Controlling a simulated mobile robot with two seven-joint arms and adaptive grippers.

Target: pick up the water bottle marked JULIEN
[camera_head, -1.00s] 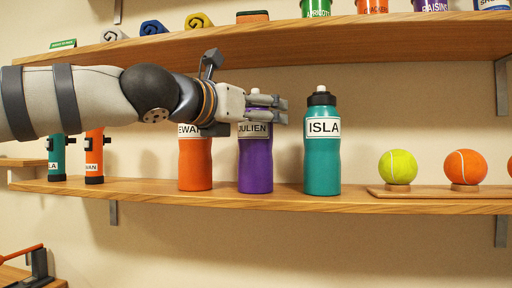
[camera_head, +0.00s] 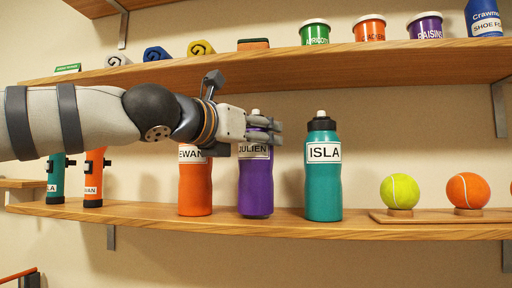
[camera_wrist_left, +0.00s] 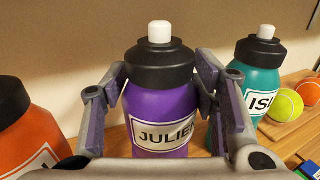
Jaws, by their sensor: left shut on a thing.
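The purple water bottle marked JULIEN (camera_head: 256,185) is upright at the middle shelf, between an orange bottle marked EWAN (camera_head: 195,188) and a teal bottle marked ISLA (camera_head: 323,187). My left gripper (camera_head: 262,133) reaches in from the left and is shut on the purple bottle near its top. In the left wrist view, the fingers (camera_wrist_left: 163,95) sit on both sides of the purple bottle (camera_wrist_left: 158,110), just under its black cap. Its label sits slightly higher than EWAN's; I cannot tell clearly whether its base is clear of the shelf. My right gripper is not in view.
The wooden shelf (camera_head: 150,212) also holds smaller teal and orange items at left and a yellow ball (camera_head: 399,191) and orange ball (camera_head: 467,190) on a board at right. An upper shelf (camera_head: 390,72) with small tubs and rolled cloths runs above the arm.

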